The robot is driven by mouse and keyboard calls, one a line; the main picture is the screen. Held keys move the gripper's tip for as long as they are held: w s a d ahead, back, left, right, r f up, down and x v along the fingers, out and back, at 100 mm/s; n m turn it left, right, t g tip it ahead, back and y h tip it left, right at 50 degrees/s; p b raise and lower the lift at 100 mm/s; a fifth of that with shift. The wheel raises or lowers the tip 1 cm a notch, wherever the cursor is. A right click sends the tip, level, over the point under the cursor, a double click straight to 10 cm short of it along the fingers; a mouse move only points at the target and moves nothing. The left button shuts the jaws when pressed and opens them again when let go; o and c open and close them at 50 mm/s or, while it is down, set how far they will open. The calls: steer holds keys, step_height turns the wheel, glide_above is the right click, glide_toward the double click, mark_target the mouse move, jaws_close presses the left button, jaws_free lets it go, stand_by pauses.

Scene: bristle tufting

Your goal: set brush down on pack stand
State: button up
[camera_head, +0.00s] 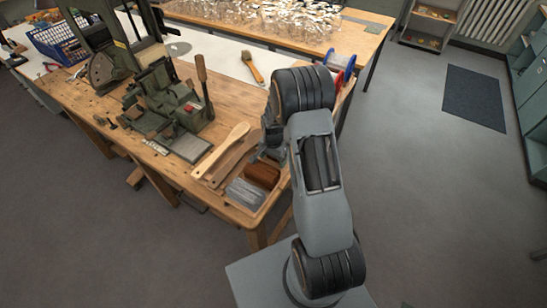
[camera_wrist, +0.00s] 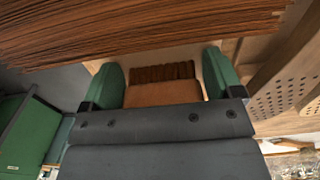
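In the wrist view, my gripper (camera_wrist: 165,80) has its two green fingers on either side of a brush (camera_wrist: 163,94). The brush shows a tan block and a ridged dark brown row of bristles at its far end. It fills the gap between the fingers. In the head view, my gripper is at the bench's right end, mostly hidden by my arm, and the held brush cannot be made out. Another brush (camera_head: 252,68) with a yellowish handle lies on the white surface behind. I cannot tell which thing is the pack stand.
A green machine (camera_head: 165,100) with an upright lever stands on the wooden bench. A light wooden paddle (camera_head: 222,150) and a tray with grey bristles (camera_head: 246,192) and brown bristles (camera_head: 262,173) lie near the front corner. Brown bristles (camera_wrist: 140,30) and a drilled board (camera_wrist: 285,85) are close in the wrist view.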

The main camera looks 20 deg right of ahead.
steer(key=shift+o, duration=1.2)
step_height(320, 180, up, 12)
steer(key=s+a+r+n+t, duration=0.2)
steer(key=s+a+r+n, duration=0.2)
steer(key=s+r, duration=0.3)
steer(key=s+a+r+n+t, duration=0.2)
steer(key=s+a+r+n, duration=0.2)
steer(key=s+r+n, duration=0.3)
steer(key=shift+s+a+b, duration=0.3)
steer(key=shift+s+a, duration=0.05)
steer(key=shift+s, duration=2)
